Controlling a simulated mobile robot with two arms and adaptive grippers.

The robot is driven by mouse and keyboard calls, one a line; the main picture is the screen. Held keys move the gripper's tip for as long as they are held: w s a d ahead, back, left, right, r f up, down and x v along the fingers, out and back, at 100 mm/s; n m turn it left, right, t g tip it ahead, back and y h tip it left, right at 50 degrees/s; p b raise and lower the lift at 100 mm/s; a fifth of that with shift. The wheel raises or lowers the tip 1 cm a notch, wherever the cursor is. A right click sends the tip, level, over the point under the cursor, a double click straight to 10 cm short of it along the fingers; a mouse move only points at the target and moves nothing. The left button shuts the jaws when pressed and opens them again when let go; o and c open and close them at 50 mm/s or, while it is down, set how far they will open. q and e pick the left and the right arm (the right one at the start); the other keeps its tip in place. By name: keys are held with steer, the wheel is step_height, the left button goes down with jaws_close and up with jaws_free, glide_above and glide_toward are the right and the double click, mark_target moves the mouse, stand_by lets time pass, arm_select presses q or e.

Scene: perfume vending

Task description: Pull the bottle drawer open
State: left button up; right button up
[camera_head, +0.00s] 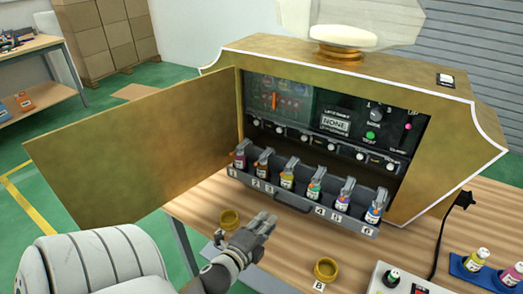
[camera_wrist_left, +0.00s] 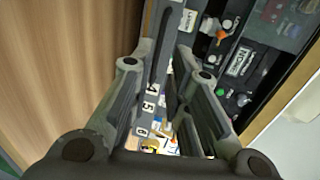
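The bottle drawer (camera_head: 262,187) is a dark grey tray at the bottom of the gold machine's opening. Several coloured perfume bottles stand in it, behind numbered labels on its front. Its dark handle (camera_head: 291,203) sits at the middle of the front. My left gripper (camera_head: 266,222) is in front of the drawer, slightly left of the handle and apart from it in the head view. In the left wrist view its fingers (camera_wrist_left: 166,58) are spread, with the drawer front and a dark bar, apparently the handle, seen between them. My right gripper is not in view.
The machine's gold door (camera_head: 140,150) stands open on the left. A white control box (camera_head: 388,279), a black cable and a blue bottle tray (camera_head: 462,270) are at right.

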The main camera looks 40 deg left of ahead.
arm_select(q)
steer(key=shift+v, duration=1)
